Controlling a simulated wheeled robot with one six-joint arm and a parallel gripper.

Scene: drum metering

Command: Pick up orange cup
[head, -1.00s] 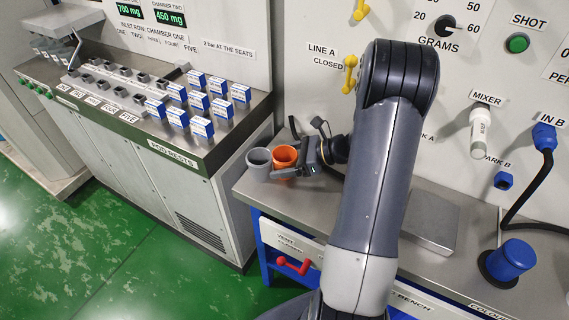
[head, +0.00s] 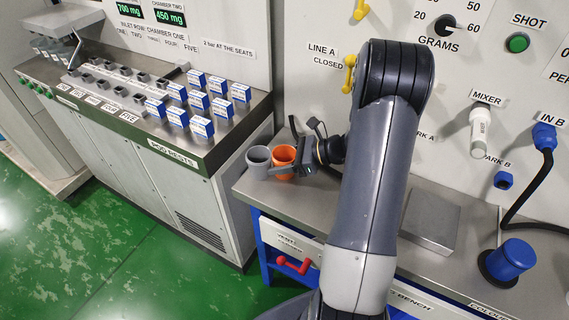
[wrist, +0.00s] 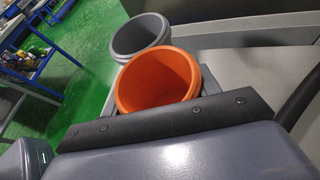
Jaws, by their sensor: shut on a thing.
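The orange cup (head: 284,154) stands upright at the left end of the grey bench, just right of a grey cup. My gripper (head: 287,166) reaches it from the right and is shut on it. In the wrist view the orange cup (wrist: 158,80) is close in front, its open mouth and empty inside showing. A finger shows beside it at the right, and the dark gripper body hides its lower part. I cannot tell whether its base touches the bench.
The grey cup (head: 258,160) stands close beside the orange cup; it also shows in the wrist view (wrist: 141,36). The bench (head: 330,205) edge lies just left and in front. A red handle (head: 294,265) is below. Blue-and-white boxes (head: 201,127) stand on the left cabinet.

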